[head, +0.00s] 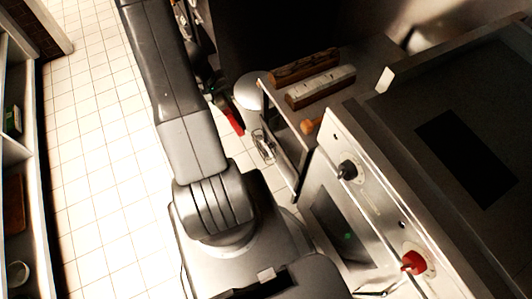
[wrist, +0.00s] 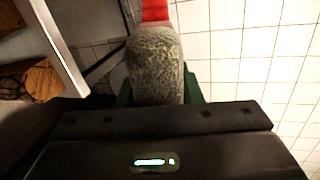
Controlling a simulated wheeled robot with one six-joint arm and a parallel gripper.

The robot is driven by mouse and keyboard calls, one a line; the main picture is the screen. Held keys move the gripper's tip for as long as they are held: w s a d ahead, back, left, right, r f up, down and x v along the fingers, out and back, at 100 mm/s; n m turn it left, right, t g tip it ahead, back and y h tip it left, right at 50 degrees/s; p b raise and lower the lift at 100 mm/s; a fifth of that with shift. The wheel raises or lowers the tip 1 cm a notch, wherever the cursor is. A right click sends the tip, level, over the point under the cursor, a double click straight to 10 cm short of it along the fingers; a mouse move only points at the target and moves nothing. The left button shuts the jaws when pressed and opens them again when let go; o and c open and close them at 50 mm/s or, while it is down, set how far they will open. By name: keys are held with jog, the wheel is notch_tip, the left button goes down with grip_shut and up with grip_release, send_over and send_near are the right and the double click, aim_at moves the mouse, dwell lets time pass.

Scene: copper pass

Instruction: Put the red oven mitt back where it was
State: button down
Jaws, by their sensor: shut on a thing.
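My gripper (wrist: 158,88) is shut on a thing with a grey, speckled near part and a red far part. I take it to be the red oven mitt (wrist: 155,12); its far end is cut off by the top of the wrist view. In the head view the red part (head: 234,122) shows small beside the counter, below my gripper, which is mostly hidden behind my arm. The held mitt hangs over the tiled floor, apart from the counter as far as I can tell.
A dark counter (head: 352,54) holds a wooden block (head: 304,66) and a pale log-like thing (head: 320,87). A round pale disc (head: 249,91) is beside it. The stove (head: 372,180) with knobs stands at right. Shelves (head: 35,165) line the left; tiled floor (head: 95,130) between is clear.

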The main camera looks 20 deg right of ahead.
jog(key=s+d+r+n+y+b, duration=0.1)
jog(key=s+d+y+b, duration=0.2)
jog(key=s+d+b, duration=0.6)
jog(key=shift+s+d+r+b, duration=0.25)
jog(key=shift+d+b, duration=0.3)
jog(key=shift+d, duration=0.7)
notch_tip(320, 180, down, 10)
jog(key=b, duration=0.2)
jog(key=shift+r, duration=0.15)
jog(key=shift+f+b, duration=0.4)
jog(key=shift+b, duration=0.2)
jog(key=c, duration=1)
grip_release()
